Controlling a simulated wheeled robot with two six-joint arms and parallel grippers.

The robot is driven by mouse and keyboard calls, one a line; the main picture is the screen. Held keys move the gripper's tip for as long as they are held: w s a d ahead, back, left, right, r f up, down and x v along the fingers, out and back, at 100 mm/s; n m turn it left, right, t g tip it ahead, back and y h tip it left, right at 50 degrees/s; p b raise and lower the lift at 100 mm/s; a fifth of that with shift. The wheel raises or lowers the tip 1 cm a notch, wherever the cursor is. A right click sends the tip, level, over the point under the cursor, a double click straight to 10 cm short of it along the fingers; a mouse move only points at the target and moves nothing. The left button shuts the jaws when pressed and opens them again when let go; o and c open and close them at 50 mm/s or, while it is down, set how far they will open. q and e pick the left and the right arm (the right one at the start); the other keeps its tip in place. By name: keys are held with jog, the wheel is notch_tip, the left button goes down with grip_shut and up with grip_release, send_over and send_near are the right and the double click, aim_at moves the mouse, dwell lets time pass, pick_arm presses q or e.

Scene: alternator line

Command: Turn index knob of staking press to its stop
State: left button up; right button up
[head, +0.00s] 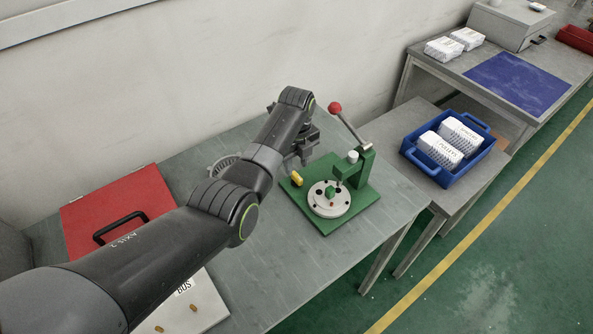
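The staking press stands on the grey table. It has a green base (345,217), a green column and a lever with a red ball (335,107). A round white plate (341,208) with small dark and red spots and a green centre piece (330,190) lies on the base. A yellow knob-like part (296,178) sits at the base's left corner; I cannot tell which part is the index knob. My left gripper (303,160) is above the press's back left side, close to the yellow part. Its fingers are small and dark, so their opening and any contact are unclear. My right gripper is out of view.
A grey ring-shaped part (222,166) lies behind my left arm. A red case (110,215) and a pale board (205,312) are on the left. A blue crate (447,180) with white boxes stands right on a lower table. The table front right of the press is clear.

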aim_at(297, 175)
pick_arm(q)
notch_tip(297, 175, down, 4)
jog(key=shift+r, duration=0.2)
jog(key=shift+f+b, duration=0.3)
jog(key=shift+f, duration=0.2)
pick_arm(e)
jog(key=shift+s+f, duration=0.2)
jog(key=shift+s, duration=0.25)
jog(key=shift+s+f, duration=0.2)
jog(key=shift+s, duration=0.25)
pick_arm(q)
jog(key=shift+c, duration=0.2)
grip_shut()
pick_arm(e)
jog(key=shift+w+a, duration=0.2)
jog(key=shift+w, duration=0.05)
